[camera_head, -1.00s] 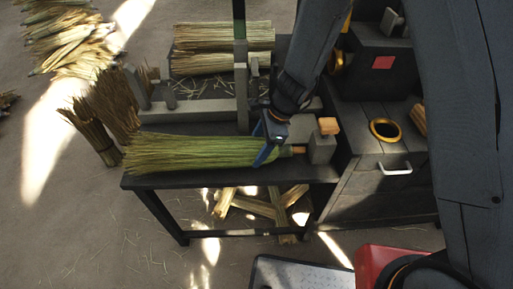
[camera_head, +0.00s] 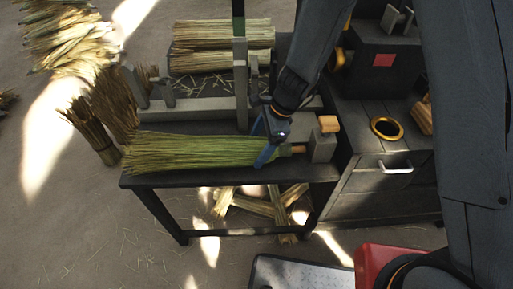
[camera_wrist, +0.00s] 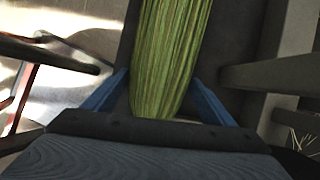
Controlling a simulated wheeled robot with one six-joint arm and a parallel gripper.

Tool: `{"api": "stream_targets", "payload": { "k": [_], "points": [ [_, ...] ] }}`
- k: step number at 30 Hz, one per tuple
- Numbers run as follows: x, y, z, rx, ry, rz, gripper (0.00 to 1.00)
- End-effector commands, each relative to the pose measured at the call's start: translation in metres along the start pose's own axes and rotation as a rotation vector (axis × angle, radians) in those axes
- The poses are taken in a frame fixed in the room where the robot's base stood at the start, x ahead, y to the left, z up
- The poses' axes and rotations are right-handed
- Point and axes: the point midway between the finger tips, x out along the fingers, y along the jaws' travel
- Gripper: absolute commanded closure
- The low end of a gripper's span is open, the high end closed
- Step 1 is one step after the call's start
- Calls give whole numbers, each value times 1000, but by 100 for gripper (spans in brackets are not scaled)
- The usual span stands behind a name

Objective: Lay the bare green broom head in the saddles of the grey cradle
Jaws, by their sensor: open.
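The green broom head (camera_head: 190,150) lies along the front of the dark bench, its loose bristle ends to the left and its bound end to the right. The grey cradle (camera_head: 195,110) stands just behind it on the bench, with upright posts; its saddles are hard to make out. My gripper (camera_head: 264,152) is at the bound end, its blue fingers pointing down. In the wrist view the broom head (camera_wrist: 170,60) runs between the two blue fingers (camera_wrist: 158,100), with a gap visible on each side. The fingers are open.
Straw bundles (camera_head: 222,35) lie at the back of the bench, and more straw stands at its left end. A grey block with a wooden piece (camera_head: 328,124) stands right of the broom head. A dark cabinet with a brass ring (camera_head: 386,128) adjoins the bench.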

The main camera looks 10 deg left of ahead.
Motion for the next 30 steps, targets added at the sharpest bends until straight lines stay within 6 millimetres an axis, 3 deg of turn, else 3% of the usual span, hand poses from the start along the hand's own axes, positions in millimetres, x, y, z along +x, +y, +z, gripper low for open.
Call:
{"api": "stream_targets", "payload": {
  "k": [10, 22, 26, 30],
  "points": [
    [-55, -4, 0, -1, -1, -3, 22],
    [-73, 0, -5, -29, 9, -3, 22],
    [-106, 18, -29, -189, 55, -5, 22],
    [-159, 61, -74, -499, 151, 20, 22]
  ]
}}
